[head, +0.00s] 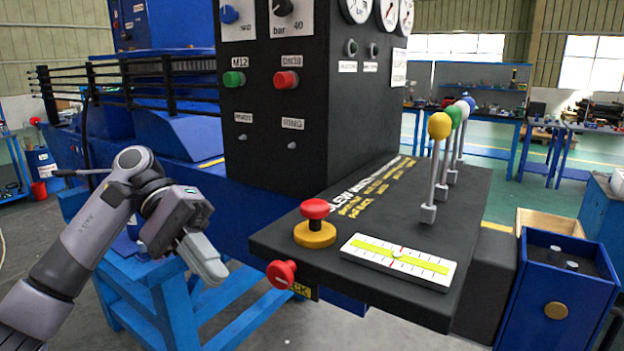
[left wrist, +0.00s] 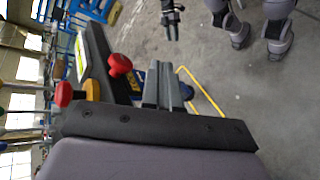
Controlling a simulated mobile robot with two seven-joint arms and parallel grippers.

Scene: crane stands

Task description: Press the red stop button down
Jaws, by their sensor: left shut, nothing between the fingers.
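The red stop button (head: 315,208) is a mushroom head on a yellow round base (head: 315,234). It stands upright on the front left of the black console top, with a gap under its head. It also shows at the left of the left wrist view (left wrist: 63,94). My left gripper (head: 214,274) is shut and empty. It is left of the console edge, lower than the button and apart from it.
A red knob (head: 281,273) sticks out of the console's front edge, between my left gripper and the button. A scale plate (head: 398,262) lies right of the button, with several ball-topped levers (head: 438,126) behind. The black panel (head: 262,135) rises behind. A blue stand (head: 150,290) is below.

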